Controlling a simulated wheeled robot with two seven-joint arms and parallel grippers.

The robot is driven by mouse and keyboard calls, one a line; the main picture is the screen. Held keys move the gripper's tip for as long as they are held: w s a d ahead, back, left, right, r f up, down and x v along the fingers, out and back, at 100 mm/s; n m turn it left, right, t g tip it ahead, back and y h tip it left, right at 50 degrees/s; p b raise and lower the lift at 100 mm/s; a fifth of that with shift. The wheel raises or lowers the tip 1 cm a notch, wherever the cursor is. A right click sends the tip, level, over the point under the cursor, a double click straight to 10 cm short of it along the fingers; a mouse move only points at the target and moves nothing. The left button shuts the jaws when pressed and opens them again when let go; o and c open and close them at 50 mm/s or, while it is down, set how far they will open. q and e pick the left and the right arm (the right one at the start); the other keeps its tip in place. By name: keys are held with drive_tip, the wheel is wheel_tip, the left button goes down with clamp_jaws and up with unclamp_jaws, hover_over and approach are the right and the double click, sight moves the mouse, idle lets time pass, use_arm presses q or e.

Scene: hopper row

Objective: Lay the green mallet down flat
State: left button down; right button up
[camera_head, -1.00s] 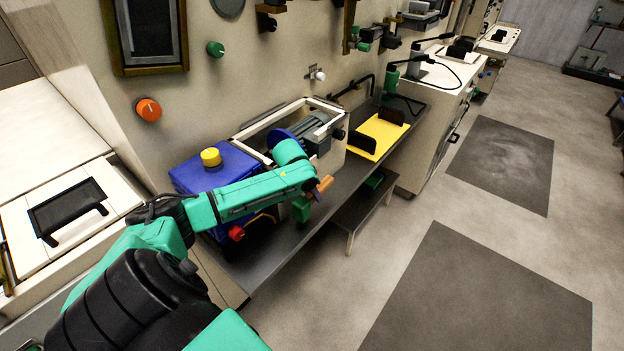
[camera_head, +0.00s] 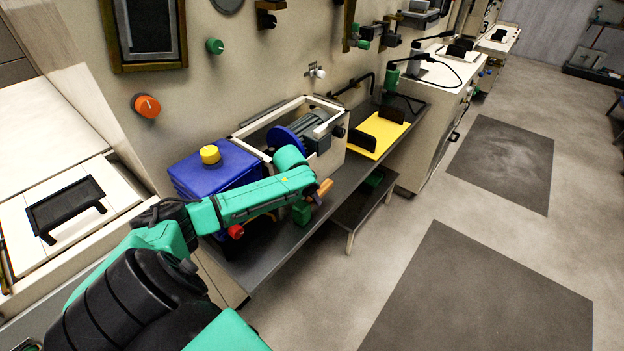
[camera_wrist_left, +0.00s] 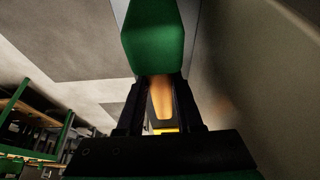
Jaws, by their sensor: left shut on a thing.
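The mallet has a green head (camera_head: 301,213) and an orange-brown wooden handle (camera_head: 325,187). In the head view it is at the front edge of the grey shelf, beyond the end of my left arm. My left gripper (camera_head: 312,197) is shut on the handle, close below the head. In the left wrist view the green head (camera_wrist_left: 153,38) fills the top middle, and the handle (camera_wrist_left: 160,98) runs between the two black fingers. The handle looks tilted in the head view. I cannot tell whether the head touches the shelf. My right gripper is not in view.
The grey shelf (camera_head: 268,262) runs along the wall. On it stand a blue box with a yellow knob (camera_head: 210,155), a white open-topped housing (camera_head: 343,146) and a yellow plate with black brackets (camera_head: 368,134). The floor to the right is clear.

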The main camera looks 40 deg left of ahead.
use_arm(q)
drive_tip(key=shift+c, duration=2.4)
unclamp_jaws()
drive_tip(key=v, duration=1.4)
drive_tip(key=shift+s+r+p, duration=0.15)
drive_tip(key=shift+r+p, duration=0.15)
drive_tip(key=shift+p, duration=0.15)
drive_tip(key=shift+f, duration=0.1)
